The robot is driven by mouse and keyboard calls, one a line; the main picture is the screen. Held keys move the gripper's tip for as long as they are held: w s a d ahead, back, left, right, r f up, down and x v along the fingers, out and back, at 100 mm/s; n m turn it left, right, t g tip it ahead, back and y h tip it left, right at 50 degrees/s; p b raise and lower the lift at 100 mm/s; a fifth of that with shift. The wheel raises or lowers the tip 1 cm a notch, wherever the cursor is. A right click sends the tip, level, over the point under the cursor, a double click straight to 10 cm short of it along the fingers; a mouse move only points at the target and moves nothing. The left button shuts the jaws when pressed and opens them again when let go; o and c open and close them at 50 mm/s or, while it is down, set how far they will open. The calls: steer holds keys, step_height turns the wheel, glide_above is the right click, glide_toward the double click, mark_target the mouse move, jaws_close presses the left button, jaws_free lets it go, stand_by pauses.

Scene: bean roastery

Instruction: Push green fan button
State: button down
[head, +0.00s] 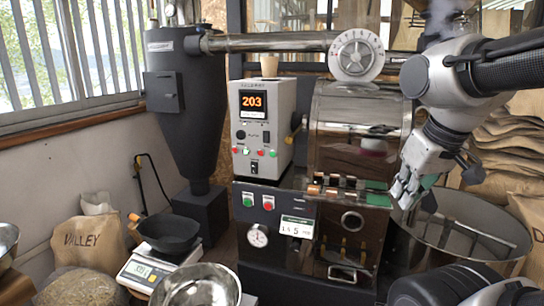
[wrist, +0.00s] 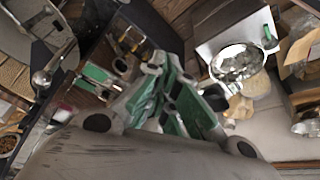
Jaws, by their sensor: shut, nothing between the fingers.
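A green button (head: 248,199) sits on the left of the dark front panel of the roaster (head: 338,224), beside a red button (head: 268,203). Smaller lit red and green buttons (head: 272,153) show on the light control box above. I cannot read which green one is labelled fan. My gripper (head: 398,193) is at the right end of the roaster front, well right of these buttons and apart from them. Its shut, empty fingers with green pads (wrist: 175,85) fill the middle of the wrist view. I cannot make out the green button in the wrist view.
A row of handles (head: 330,190) sticks out of the roaster front between my gripper and the buttons. A round cooling tray (head: 470,222) is below right. A scale (head: 150,267) with a black bowl (head: 168,232) stands at lower left, near a steel bowl (head: 197,287).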

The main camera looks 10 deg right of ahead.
stand_by(0.7)
steer(key=w+a+f+n+y, duration=0.1)
steer(key=w+a+f+n, duration=0.1)
steer(key=w+a+f, duration=0.55)
steer(key=w+a+f+n+t, duration=0.1)
steer(key=w+a+f+n, duration=0.25)
steer(key=w+f, duration=0.6)
steer(key=w+a+f+n+y, duration=0.1)
steer(key=w+a+f+n, duration=0.1)
steer(key=w+a+f, duration=0.65)
steer(key=w+a+r+n+t+y, duration=0.1)
steer(key=w+r+t, duration=0.15)
steer(key=w, duration=0.35)
steer(key=w+r+n+t, duration=0.2)
steer(key=w+t, duration=0.1)
steer(key=w, duration=0.4)
steer(key=w+r+n+t+y, duration=0.1)
steer(key=w+r+t, duration=0.1)
steer(key=r, duration=0.3)
steer(key=w+a+r+n+t, duration=0.1)
steer(key=w+r+t, duration=0.1)
steer(key=r+t, duration=0.2)
step_height(320, 180, up, 3)
steer(key=shift+f+y, duration=0.2)
steer(key=shift+y, duration=0.2)
steer(key=shift+n, duration=0.25)
